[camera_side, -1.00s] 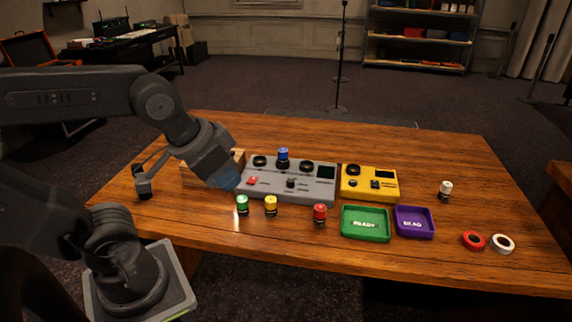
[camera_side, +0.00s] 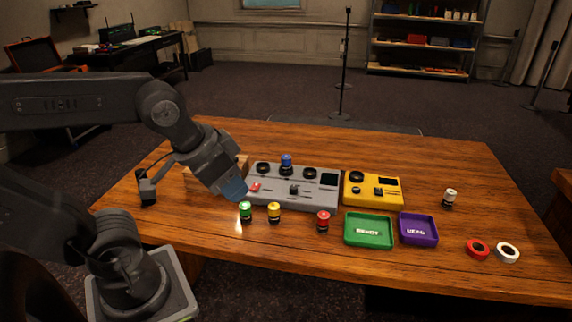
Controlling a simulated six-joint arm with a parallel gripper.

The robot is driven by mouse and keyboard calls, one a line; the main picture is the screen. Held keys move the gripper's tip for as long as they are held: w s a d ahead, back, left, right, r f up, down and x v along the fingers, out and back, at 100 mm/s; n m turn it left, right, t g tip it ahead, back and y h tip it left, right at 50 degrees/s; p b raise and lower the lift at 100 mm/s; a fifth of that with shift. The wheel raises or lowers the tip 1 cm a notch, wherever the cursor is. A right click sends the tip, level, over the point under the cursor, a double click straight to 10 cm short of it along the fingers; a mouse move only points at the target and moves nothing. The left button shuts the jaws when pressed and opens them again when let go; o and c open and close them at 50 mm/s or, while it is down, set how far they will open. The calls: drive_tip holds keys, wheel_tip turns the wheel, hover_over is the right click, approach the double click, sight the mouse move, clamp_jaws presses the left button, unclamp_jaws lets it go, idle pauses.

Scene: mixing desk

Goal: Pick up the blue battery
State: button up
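The blue battery (camera_side: 286,161) stands upright at the back of the grey mixing desk (camera_side: 320,200), between two black knobs. Its lower part is dark. My gripper (camera_side: 235,190) points down and right at the left end of the grey desk, just above and behind the green battery (camera_side: 246,208) as seen here. It is apart from the blue battery, to its lower left. Its end looks bluish, and its fingers are too unclear to tell open from shut. I see nothing held.
A yellow battery (camera_side: 274,211) and a red battery (camera_side: 323,220) stand in front of the desk, a white one (camera_side: 449,197) at right. A yellow device (camera_side: 372,201), green tray (camera_side: 368,245), purple tray (camera_side: 418,241) and red (camera_side: 477,258) and white (camera_side: 508,260) tape rolls are rightward.

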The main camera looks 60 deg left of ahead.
drive_tip(key=o, duration=0.7)
drive_tip(key=w+a+r+n+g+y, duration=0.25)
drive_tip(key=w+a+n, duration=0.35)
drive_tip(key=w, duration=0.6)
drive_tip(key=n+g+y, duration=0.2)
drive_tip(key=n+g, duration=0.1)
drive_tip(key=n, duration=0.9)
hover_over(286, 156)
drive_tip(key=d, duration=0.4)
wheel_tip(286, 156, down, 13)
drive_tip(key=x, duration=0.6)
drive_tip(key=shift+w+a+f, duration=0.1)
drive_tip(key=shift+w+f, duration=0.2)
drive_tip(key=shift+w, duration=0.05)
drive_tip(key=shift+s+x, duration=0.15)
drive_tip(key=shift+x, duration=1.35)
drive_tip(key=shift+s+x, duration=0.15)
drive_tip(key=shift+x, duration=1.3)
